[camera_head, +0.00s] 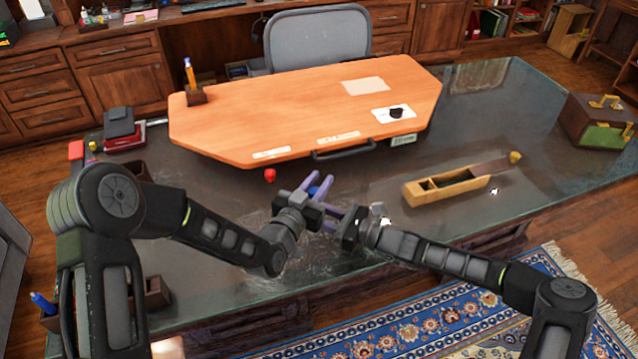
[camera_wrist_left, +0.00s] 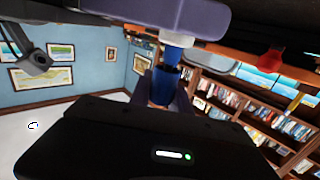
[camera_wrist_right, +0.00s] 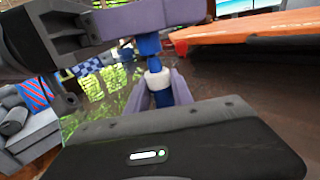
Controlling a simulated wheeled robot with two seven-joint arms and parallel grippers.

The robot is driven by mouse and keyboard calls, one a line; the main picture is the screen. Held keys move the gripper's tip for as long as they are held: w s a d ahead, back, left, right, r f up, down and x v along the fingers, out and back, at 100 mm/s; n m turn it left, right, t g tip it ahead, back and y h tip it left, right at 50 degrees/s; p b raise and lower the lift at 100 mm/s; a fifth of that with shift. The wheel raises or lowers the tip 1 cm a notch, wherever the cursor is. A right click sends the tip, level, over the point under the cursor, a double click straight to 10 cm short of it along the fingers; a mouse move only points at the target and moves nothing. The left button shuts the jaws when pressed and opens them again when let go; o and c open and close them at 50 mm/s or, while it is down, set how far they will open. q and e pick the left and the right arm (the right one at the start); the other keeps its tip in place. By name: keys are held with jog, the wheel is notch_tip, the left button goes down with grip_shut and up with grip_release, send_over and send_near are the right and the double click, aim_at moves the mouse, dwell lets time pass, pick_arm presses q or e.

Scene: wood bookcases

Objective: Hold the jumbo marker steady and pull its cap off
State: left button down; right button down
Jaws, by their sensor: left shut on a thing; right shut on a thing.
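The blue jumbo marker (camera_head: 314,190) is up in the air between my two grippers, in front of the orange-topped board. My left gripper (camera_head: 318,187) is shut on its dark blue end (camera_wrist_left: 164,86) in the left wrist view. My right gripper (camera_head: 338,214) is shut on its other blue end (camera_wrist_right: 161,97) in the right wrist view. A white collar (camera_wrist_right: 156,80) and a narrower blue stretch show between the two grips. The fingers hide much of the marker. I cannot tell which end is the cap or whether it is still fully seated.
The orange board (camera_head: 290,100) lies beyond the grippers on the glass-topped desk (camera_head: 480,90). A small red object (camera_head: 270,175) lies near its front edge. A long wooden box (camera_head: 445,188) lies to the right. The desk between board and box is clear.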

jog(key=c, duration=1)
grip_release()
jog(key=shift+c, duration=0.2)
pick_arm(q)
notch_tip(320, 180, up, 4)
pick_arm(e)
jog(key=shift+d, duration=0.15)
jog(key=b+v, duration=0.1)
jog(key=v, duration=1.1)
jog(key=shift+b, duration=0.4)
pick_arm(q)
jog(key=shift+f, duration=0.95)
jog(key=shift+d, duration=0.1)
